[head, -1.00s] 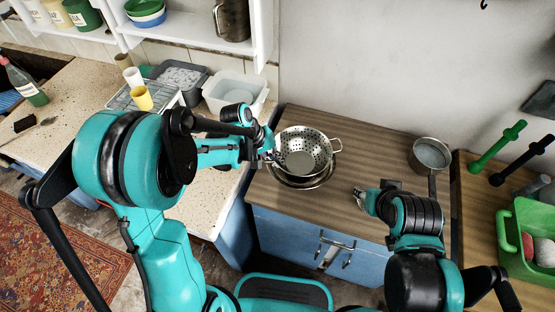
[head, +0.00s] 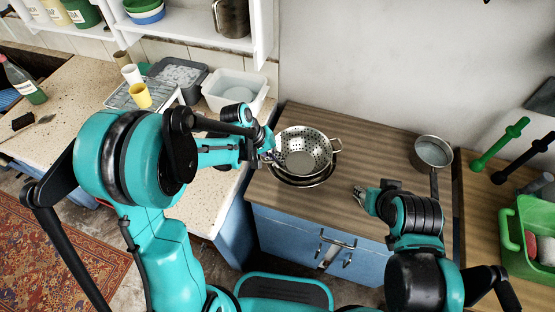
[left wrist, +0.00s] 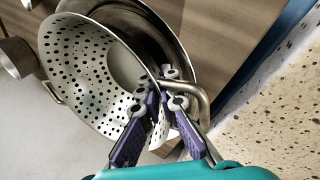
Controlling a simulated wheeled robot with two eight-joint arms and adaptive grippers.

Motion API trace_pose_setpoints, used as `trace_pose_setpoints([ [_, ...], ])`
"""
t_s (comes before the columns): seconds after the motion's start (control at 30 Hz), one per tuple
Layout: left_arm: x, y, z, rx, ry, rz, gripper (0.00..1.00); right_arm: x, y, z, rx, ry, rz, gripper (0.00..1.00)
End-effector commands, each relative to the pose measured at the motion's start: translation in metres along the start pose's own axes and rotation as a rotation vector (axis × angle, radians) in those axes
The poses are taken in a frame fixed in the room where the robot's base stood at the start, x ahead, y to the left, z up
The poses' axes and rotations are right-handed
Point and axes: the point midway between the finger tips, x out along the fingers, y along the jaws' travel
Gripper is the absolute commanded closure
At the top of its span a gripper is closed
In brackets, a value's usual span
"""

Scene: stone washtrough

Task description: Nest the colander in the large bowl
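The colander (head: 321,149) is a perforated metal bowl with loop handles, over the large bowl (head: 303,184) on the wooden counter. The bowl's metal rim shows below the colander at its near side. My left gripper (head: 268,157) is at the colander's left side. In the left wrist view, my left gripper (left wrist: 164,80) has its purple fingers closed at the rim and handle of the colander (left wrist: 85,75), with the large bowl (left wrist: 163,32) behind. Whether the colander touches the bowl is hidden. My right gripper (head: 360,194) is right of the bowl, apart from it; its fingers are too small to read.
A saucepan (head: 433,152) stands at the counter's back right. A green crate (head: 515,235) is at the far right. A white basin (head: 235,93) and a dish rack (head: 150,96) with cups stand at the left. The wooden counter is clear between bowl and saucepan.

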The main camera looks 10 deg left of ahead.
Motion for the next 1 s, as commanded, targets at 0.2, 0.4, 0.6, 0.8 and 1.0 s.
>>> trace_pose_setpoints([
  [0.2, 0.007, -0.003, 0.0, 0.0, 0.0, 0.001, 1.0, 0.006, 0.0, 0.004, 0.0, 0.0, 0.0, 0.6],
  [0.4, 0.013, -0.006, 0.0, 0.0, 0.0, 0.001, 1.0, 0.01, 0.0, 0.007, 0.0, 0.0, 0.0, 0.6],
  [0.6, 0.013, -0.006, 0.0, 0.0, 0.0, 0.001, 1.0, 0.01, 0.0, 0.007, 0.0, 0.0, 0.0, 0.6],
  [0.8, 0.014, -0.006, 0.0, 0.0, 0.0, 0.001, 1.0, 0.011, 0.0, 0.008, 0.0, 0.0, 0.0, 0.6],
  [1.0, 0.013, -0.006, 0.0, 0.0, 0.0, 0.0, 0.74, 0.011, 0.0, 0.008, 0.0, 0.0, 0.0, 0.6],
])
